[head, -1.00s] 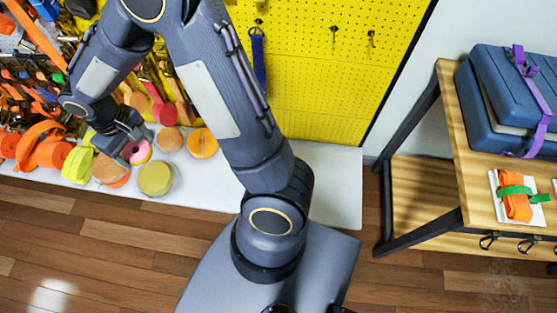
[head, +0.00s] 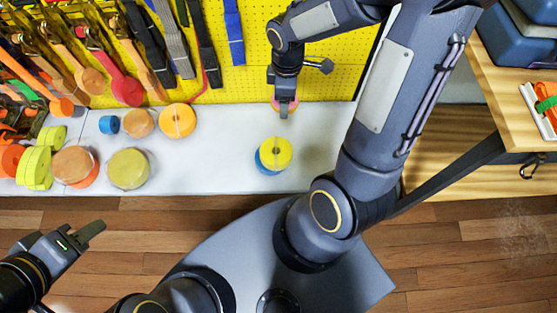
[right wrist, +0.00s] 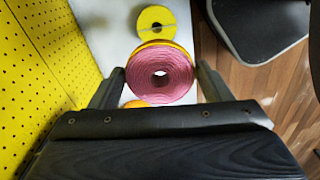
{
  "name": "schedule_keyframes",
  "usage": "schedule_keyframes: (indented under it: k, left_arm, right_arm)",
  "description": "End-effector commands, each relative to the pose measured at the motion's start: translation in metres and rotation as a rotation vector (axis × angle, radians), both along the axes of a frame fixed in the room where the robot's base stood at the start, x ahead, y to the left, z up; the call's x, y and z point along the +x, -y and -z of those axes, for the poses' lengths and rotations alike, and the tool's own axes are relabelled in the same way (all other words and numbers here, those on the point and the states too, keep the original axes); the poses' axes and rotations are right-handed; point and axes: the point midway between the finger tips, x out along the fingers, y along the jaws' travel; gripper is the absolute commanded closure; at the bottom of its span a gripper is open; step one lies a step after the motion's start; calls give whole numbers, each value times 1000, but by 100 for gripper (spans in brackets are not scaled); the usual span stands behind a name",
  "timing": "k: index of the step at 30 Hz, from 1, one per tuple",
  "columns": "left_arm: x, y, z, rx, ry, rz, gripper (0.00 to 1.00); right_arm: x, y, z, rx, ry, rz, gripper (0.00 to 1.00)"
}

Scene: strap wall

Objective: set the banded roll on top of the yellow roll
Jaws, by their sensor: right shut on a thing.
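The banded roll (right wrist: 160,73), pink with a yellow-orange outer edge, is between the fingers of my right gripper (right wrist: 162,82). In the head view the roll (head: 276,104) is mostly hidden behind my right gripper (head: 285,104), which is shut on it near the yellow board. The yellow roll (head: 276,151) lies flat on top of a blue roll on the white shelf.
Several other rolls stand on the left of the white shelf (head: 215,166), including an orange one (head: 177,120) and an olive one (head: 128,168). Straps hang on the yellow board (head: 256,75). A wooden bench (head: 500,85) stands at right. The shelf around the yellow roll is clear.

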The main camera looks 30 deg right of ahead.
Motion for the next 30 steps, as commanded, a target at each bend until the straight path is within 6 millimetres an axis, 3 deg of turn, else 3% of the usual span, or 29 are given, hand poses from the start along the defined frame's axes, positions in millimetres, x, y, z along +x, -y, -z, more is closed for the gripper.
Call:
schedule_keyframes:
  k: [1,6,12,17,22,30]
  left_arm:
    - [0,0,40,0,1,0,64]
    - [0,0,102,0,1,0,64]
    - [0,0,150,0,1,0,64]
    - [0,0,165,0,1,0,64]
    - [0,0,177,0,1,0,64]
    - [0,0,207,0,1,0,64]
  right_arm:
    - [-11,7,41,0,1,-85,37]
    - [-43,26,104,-4,7,-423,37]
    - [-72,37,154,-10,9,-735,37]
    - [-83,41,170,-13,8,-864,37]
    - [-71,31,182,-12,8,-906,37]
    - [-14,-4,213,-11,8,-905,37]
